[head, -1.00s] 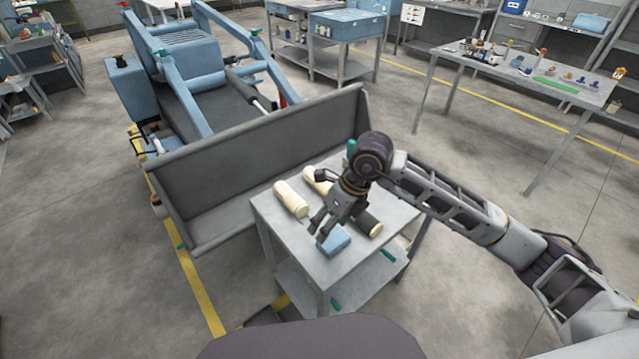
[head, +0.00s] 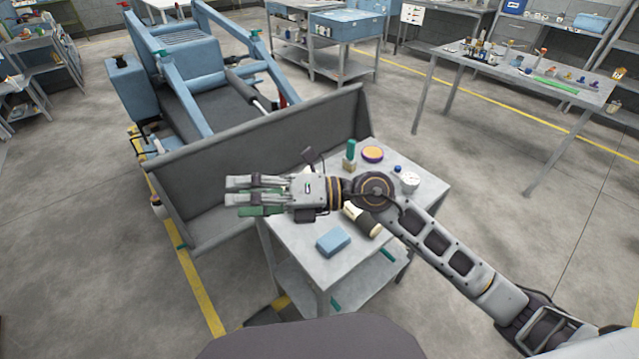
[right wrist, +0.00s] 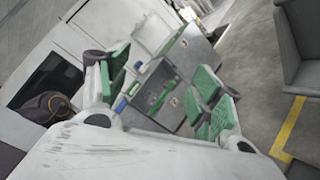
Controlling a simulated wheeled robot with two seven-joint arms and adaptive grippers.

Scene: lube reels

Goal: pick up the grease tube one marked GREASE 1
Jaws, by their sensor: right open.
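My right gripper (head: 232,192) is open and empty. It reaches sideways to the left across the small grey table, its fingers past the table's left edge. In the right wrist view the open right gripper (right wrist: 163,95) shows green finger pads with nothing between them. My left gripper is not in view.
A grey bucket wall (head: 235,150) stands close behind the table.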

